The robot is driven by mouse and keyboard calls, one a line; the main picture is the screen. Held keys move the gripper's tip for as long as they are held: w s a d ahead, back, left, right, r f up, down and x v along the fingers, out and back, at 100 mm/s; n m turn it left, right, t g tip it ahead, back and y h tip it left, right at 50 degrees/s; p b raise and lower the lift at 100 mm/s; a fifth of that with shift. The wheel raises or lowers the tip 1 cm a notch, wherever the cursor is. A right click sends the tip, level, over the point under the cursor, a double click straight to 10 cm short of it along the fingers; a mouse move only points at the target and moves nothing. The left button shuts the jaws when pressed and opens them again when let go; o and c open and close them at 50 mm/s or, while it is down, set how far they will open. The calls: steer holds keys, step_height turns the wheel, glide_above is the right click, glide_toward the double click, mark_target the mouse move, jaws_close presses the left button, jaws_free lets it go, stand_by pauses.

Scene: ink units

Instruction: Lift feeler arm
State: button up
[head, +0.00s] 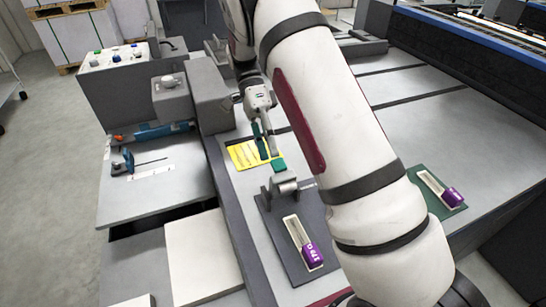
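A grey metal mechanism (284,186) with a green tab (278,165) on its upper end stands at the back of a dark plate on the machine bed; it looks like the feeler arm. My gripper (266,152) points down just behind and left of the green tab, over a yellow label (243,154). Its dark fingers with green pads are close together. I see no clear contact with the tab, and whether the fingers hold anything is too small to tell. My white arm covers the area to the right.
A purple-ended ink unit (312,256) lies on the dark plate, and another purple one (452,197) on a green plate at right. A side table (165,186) at left carries a blue tool (165,130). A grey housing (208,92) stands left of my gripper.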

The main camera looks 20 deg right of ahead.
steer(key=v, duration=0.3)
steer(key=shift+w+r, duration=0.25)
steer(key=shift+r, duration=0.05)
steer(key=s+d+r+n+t+p, duration=0.1)
steer(key=s+r+n+t+p, duration=0.2)
steer(key=s+r+n+t, duration=0.85)
steer(key=s+r+n+t+p, duration=0.1)
steer(key=s+r+n, duration=0.2)
steer(key=s, duration=0.5)
steer(key=s+r+n+t+p, duration=0.1)
steer(key=s+r+n, duration=0.2)
steer(key=s, duration=0.5)
steer(key=shift+s+t, duration=0.35)
steer(key=shift+s, duration=0.05)
